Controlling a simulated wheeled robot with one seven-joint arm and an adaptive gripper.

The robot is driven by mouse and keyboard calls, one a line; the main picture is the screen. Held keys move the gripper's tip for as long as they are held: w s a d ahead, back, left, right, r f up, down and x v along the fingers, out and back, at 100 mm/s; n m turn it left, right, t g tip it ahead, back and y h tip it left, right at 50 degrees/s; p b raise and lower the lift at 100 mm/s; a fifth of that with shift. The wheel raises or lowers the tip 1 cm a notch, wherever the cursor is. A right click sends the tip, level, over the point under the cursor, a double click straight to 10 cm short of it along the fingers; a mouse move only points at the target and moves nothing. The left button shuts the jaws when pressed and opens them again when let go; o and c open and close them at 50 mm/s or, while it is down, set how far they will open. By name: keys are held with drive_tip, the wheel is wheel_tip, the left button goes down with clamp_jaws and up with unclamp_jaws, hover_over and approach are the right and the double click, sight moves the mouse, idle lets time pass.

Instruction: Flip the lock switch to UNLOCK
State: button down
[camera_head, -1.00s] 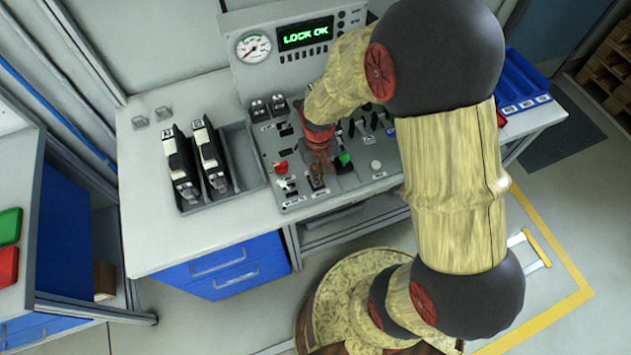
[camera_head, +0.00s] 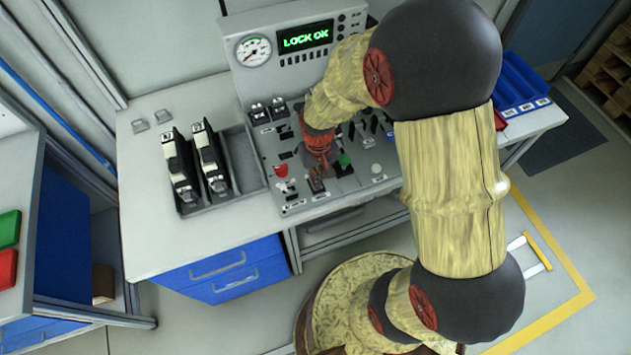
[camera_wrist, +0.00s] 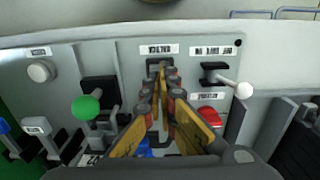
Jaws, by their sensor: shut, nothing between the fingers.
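The control panel (camera_head: 290,205) stands on the bench, and its green display (camera_head: 305,37) reads "LOCK OK". My gripper (camera_head: 319,160) is over the panel, just behind this switch. In the wrist view my gripper (camera_wrist: 160,85) is shut and empty; I cannot tell whether it touches the switch.
A green knob (camera_wrist: 86,107) lies left of my fingers in the wrist view; a white-knobbed lever (camera_wrist: 243,90) and a red button (camera_wrist: 208,116) lie right. A blue bin (camera_head: 520,80) is at the right.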

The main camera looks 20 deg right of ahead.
drive_tip(key=shift+f+b, duration=0.75)
drive_tip(key=shift+f, duration=0.4)
idle(1.0)
drive_tip(key=shift+r+p, duration=2.8)
drive_tip(key=shift+r, duration=0.75)
drive_tip(key=shift+s, duration=0.35)
drive_tip(key=s+r+t+b, duration=0.2)
drive_tip(key=s+r, duration=0.4)
drive_tip(key=r, duration=0.6)
drive_tip(key=s+r+t+b, duration=0.3)
drive_tip(key=s+r, duration=0.4)
drive_tip(key=r, duration=0.5)
drive_tip(key=shift+s+t+b, duration=0.15)
drive_tip(key=shift+t+b, duration=0.15)
drive_tip(key=shift+b, duration=0.25)
